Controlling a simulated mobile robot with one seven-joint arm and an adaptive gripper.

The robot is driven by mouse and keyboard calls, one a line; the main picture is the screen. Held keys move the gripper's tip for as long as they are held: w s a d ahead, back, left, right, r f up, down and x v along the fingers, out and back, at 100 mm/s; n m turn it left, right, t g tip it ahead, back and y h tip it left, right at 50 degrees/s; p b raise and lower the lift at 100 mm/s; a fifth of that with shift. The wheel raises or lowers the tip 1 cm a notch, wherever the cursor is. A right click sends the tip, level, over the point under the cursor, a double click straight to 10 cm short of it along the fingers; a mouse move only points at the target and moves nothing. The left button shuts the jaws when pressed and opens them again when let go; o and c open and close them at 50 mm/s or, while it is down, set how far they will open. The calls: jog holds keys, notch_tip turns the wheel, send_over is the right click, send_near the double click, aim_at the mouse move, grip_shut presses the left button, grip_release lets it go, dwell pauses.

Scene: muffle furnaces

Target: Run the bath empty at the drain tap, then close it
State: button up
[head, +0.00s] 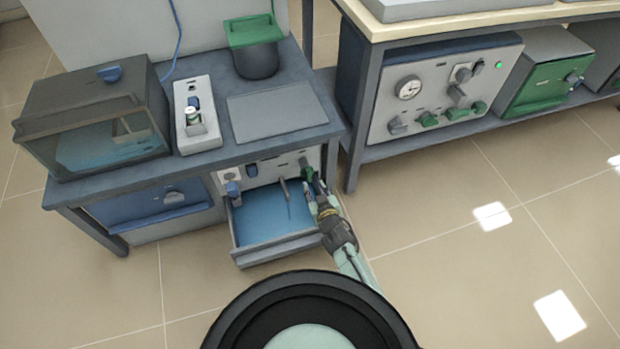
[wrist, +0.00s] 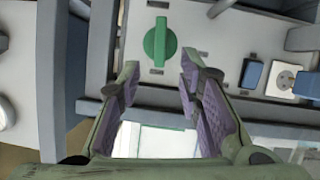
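A green tap handle (head: 307,170) sits on the light panel under the left bench; the wrist view shows it (wrist: 160,43) as a green bar on a round base, standing upright in the picture. My gripper (head: 321,196) is just in front of it. In the wrist view my gripper (wrist: 160,78) is open, its purple-padded fingers apart and empty, with the handle beyond the tips and not visibly touched. A thin grey spout or lever (head: 285,188) is left of the handle. An open basin-like drawer (head: 236,226) with a blue inside lies below. Whether it holds water is unclear.
A glass-fronted box (head: 95,120) with blue inside, a holder with a bottle (head: 193,118) and a green-topped dark pot (head: 256,60) stand on the bench. A blue switch (wrist: 251,74) and socket (wrist: 283,78) share the panel. The floor to the right is clear.

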aim_at(309, 176)
jog(key=shift+b+x, duration=0.4)
jog(key=shift+x, duration=3.15)
jog(key=shift+f, duration=0.1)
jog(key=shift+c, duration=0.3)
grip_shut()
